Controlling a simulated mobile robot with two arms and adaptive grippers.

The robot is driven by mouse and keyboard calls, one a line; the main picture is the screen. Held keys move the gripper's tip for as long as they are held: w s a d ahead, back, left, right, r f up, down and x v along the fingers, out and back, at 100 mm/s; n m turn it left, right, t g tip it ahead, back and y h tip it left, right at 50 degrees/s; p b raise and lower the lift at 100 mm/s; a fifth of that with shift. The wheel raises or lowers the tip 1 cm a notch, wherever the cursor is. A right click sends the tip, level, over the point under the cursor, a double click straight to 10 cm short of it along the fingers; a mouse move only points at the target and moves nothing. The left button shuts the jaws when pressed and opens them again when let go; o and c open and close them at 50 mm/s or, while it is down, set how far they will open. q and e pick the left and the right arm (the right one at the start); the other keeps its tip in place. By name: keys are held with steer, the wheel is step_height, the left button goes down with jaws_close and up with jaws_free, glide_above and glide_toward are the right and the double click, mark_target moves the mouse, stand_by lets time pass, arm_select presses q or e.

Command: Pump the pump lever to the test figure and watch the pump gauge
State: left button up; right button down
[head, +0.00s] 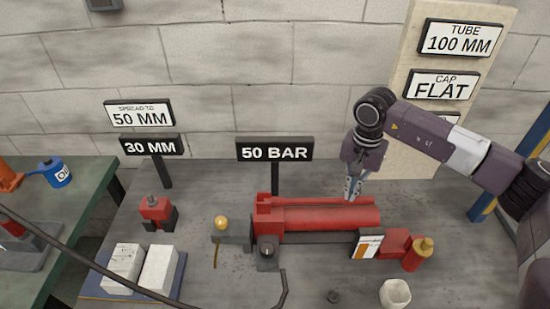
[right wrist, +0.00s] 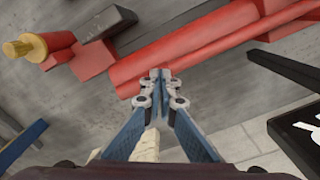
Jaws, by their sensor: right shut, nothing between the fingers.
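The red hand pump (head: 330,220) lies along the bench, with a long thick red body. A thinner red bar (head: 325,201) runs along its back edge; it looks like the pump lever, lying low. A small dark box with a white and orange face (head: 367,245) at the pump's front right looks like the gauge; I can make out no reading. My right gripper (head: 350,197) points down at the pump's back edge, fingers shut and empty. In the right wrist view its fingertips (right wrist: 160,74) overlap the red pump (right wrist: 190,50); contact cannot be told. My left gripper is out of view.
A "50 BAR" sign (head: 275,149) stands behind the pump. A brass-topped red fitting (head: 418,254) is at its right end, a white cup (head: 395,293) in front. White blocks (head: 158,268) and a red tool (head: 157,212) stand left. A dark hose crosses the lower left.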

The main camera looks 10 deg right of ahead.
step_height(320, 180, up, 9)
steer(key=p, duration=0.4)
steer(key=shift+f+p, duration=0.2)
steer(key=shift+p, duration=0.15)
steer(key=shift+f, duration=0.1)
stand_by(0.4)
step_height(320, 180, down, 9)
steer(key=b, duration=0.7)
steer(key=shift+r+p, duration=0.5)
steer(key=shift+r, duration=0.3)
step_height(320, 180, up, 8)
steer(key=p, duration=0.4)
steer(key=shift+f, duration=0.35)
